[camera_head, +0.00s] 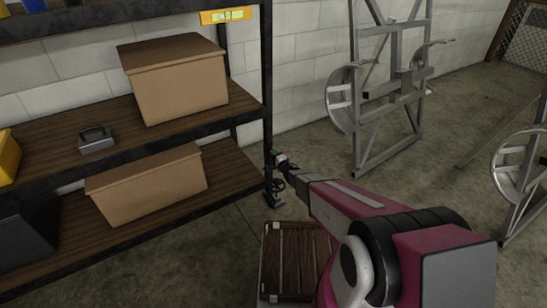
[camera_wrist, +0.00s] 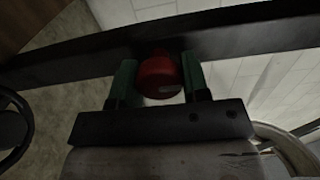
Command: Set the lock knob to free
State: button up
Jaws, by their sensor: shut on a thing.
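A red, rounded knob (camera_wrist: 158,74), seemingly the lock knob, shows in the wrist view in front of a dark metal bar (camera_wrist: 260,32). My gripper (camera_wrist: 158,82) has one green fingertip on each side of the knob and is shut on it. In the head view my gripper (camera_head: 280,158) is beside the front shelf post, and the knob cannot be made out there. No marking for free or locked is readable.
A black handwheel (camera_head: 277,184) is just below my gripper; a dark wheel rim (camera_wrist: 14,128) shows at the wrist view's left edge. Shelving with cardboard boxes (camera_head: 180,85) stands left. A wooden-slatted platform (camera_head: 284,262) lies below my arm. Metal wheeled frames (camera_head: 385,85) stand right.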

jog(key=o, duration=0.9)
jog(key=shift+c, duration=0.2)
jog(key=v, duration=1.1)
jog(key=shift+w+d, duration=0.1)
